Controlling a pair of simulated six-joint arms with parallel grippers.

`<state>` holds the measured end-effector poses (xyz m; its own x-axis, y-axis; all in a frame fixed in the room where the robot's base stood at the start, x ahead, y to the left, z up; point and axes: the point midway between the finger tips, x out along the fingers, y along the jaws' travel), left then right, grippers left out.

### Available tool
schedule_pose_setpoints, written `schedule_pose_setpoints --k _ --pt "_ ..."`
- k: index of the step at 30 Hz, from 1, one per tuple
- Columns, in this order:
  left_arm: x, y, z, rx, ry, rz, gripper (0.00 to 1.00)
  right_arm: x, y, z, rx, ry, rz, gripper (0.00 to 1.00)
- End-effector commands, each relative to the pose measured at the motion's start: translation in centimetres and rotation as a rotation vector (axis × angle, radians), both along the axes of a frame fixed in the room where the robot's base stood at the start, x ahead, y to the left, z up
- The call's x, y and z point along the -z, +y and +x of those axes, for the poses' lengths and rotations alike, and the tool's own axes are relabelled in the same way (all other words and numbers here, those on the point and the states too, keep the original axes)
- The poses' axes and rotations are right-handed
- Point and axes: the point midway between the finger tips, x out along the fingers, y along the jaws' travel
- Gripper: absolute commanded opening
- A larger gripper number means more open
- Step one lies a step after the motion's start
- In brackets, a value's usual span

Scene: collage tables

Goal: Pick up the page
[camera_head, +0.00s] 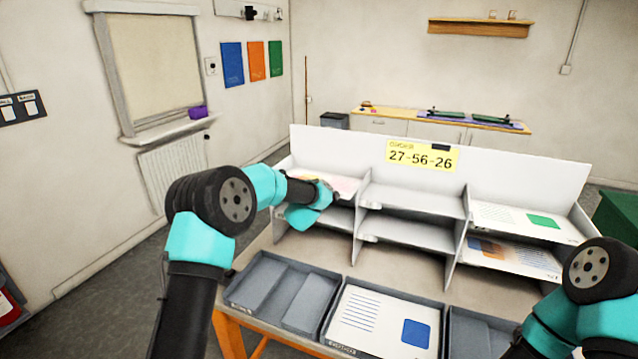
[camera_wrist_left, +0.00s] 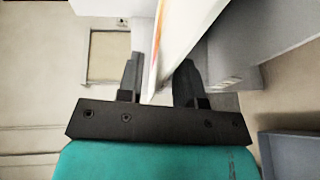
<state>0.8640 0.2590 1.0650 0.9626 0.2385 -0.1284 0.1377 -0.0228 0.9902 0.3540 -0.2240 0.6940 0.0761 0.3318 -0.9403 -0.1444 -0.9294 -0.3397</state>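A page with pink and yellow print (camera_head: 343,186) lies in the upper left compartment of the grey shelf unit (camera_head: 412,199). My left gripper (camera_head: 325,196) is at the front of that compartment, at the page's near edge. In the left wrist view the page (camera_wrist_left: 177,40) shows edge-on between the two fingers of my left gripper (camera_wrist_left: 158,84). The fingers stand apart with a gap beside the page, so the gripper is open around its edge. My right arm shows at the lower right, but its gripper is out of the picture.
Other pages lie in the upper right compartment (camera_head: 520,219) and lower right compartment (camera_head: 508,254). The middle compartments look empty. In front are an empty grey tray (camera_head: 283,291), a tray holding a page with a blue square (camera_head: 381,317), and another tray (camera_head: 474,335) partly hidden by my right arm.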

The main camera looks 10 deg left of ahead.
Motion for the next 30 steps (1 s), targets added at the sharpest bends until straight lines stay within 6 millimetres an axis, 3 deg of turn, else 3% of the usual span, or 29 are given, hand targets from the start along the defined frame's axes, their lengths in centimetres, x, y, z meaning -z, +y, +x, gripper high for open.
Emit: schedule_pose_setpoints --k 6,17,30 --pt "-0.02 -0.01 -0.02 0.0 0.0 0.0 0.33 0.0 0.0 0.0 0.0 0.0 0.0 0.43" --pt "-0.02 -0.01 -0.03 0.0 0.0 0.0 0.0 0.0 0.0 0.0 0.0 0.0 0.0 0.43" --pt "-0.09 0.0 -0.02 0.0 -0.001 0.0 0.0 0.0 0.0 0.0 0.0 0.0 0.0 0.43"
